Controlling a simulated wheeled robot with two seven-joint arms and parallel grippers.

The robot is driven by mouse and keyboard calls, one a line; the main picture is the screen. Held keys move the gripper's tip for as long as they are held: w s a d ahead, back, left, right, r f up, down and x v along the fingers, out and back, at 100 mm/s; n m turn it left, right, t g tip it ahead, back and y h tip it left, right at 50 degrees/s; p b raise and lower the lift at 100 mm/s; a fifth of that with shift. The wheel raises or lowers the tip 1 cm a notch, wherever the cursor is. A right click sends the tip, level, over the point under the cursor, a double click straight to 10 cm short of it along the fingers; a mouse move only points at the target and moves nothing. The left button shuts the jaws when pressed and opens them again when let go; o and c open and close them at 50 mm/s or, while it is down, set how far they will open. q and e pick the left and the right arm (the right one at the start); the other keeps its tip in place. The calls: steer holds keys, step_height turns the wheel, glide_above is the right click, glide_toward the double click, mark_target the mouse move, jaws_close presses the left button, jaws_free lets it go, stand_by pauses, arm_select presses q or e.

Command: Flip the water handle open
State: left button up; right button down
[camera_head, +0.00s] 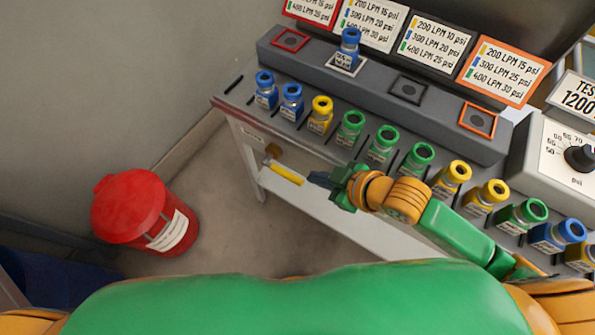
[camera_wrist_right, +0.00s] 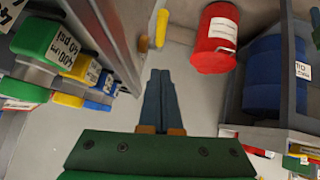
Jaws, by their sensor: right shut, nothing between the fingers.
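The water handle (camera_head: 286,174) is a yellow lever on a brass valve (camera_head: 271,152) at the front of the bench, below its top edge. It slopes down to the right in the head view. It also shows in the right wrist view (camera_wrist_right: 161,28), beyond the fingertips. My right gripper (camera_head: 312,179) is shut and empty, just right of the handle's free end. Its two dark fingers (camera_wrist_right: 160,76) lie together in the wrist view, with a visible gap to the handle. My left gripper is not in view.
A red bin (camera_head: 130,205) stands on the floor at the left. The grey bench (camera_head: 240,112) carries a row of blue, yellow and green nozzles, with signs behind. A gauge box (camera_head: 560,150) is at the right. The floor between bin and bench is clear.

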steer(key=b, duration=0.2)
glide_above(287, 175)
steer(key=s+d, duration=0.2)
steer(key=s, duration=0.1)
step_height(287, 175, down, 7)
steer(key=f, duration=0.2)
steer(key=shift+w+f+b, duration=0.35)
steer(key=shift+f, duration=0.05)
steer(key=shift+d+f, duration=0.1)
steer(key=shift+f, duration=0.45)
